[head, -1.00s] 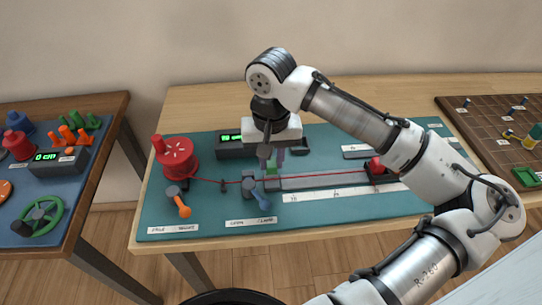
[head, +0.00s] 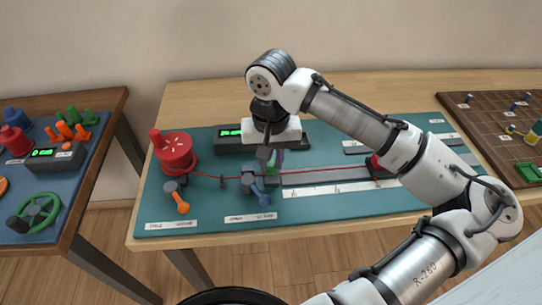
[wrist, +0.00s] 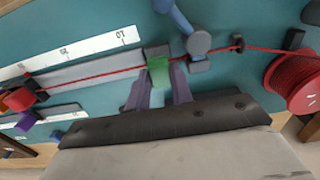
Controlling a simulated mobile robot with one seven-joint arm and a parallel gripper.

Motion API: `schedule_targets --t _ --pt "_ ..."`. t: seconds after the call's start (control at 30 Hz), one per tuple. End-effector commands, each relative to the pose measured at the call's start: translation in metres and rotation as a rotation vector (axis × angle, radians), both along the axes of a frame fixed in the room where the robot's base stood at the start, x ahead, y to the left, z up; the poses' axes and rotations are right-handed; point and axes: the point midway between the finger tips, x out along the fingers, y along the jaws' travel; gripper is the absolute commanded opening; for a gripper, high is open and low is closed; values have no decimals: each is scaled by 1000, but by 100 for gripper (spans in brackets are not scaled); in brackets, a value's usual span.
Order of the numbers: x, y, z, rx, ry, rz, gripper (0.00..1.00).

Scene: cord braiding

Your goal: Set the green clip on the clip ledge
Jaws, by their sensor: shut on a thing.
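My gripper (wrist: 157,92) is shut on the green clip (wrist: 158,70), with a purple-grey finger on each side of it. In the wrist view the clip's far end is at the red cord (wrist: 95,78), beside the grey clamp with the blue lever (wrist: 197,42); I cannot tell whether they touch. In the head view the clip (head: 271,165) is a small green patch below the wrist, mostly hidden by my gripper. I cannot tell for sure which part is the clip ledge; a dark bar (wrist: 58,112) shows at the left of the wrist view, near purple and blue pieces.
The red spool (head: 174,152) stands left, with the orange lever (head: 180,203) in front. The cord runs taut to a red-topped block (head: 377,168). A display box (head: 232,139) stands behind. A white scale (head: 325,190) lies in front. My arm covers the mat's right part.

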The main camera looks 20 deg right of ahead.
Motion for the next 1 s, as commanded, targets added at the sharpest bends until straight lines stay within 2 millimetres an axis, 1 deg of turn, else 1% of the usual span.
schedule_targets --t 0.33,0.67,1.0 --pt "0 0 -1 0 -1 0 1" --pt "0 0 -12 1 -1 0 1" --pt "0 0 -13 0 -1 0 1"
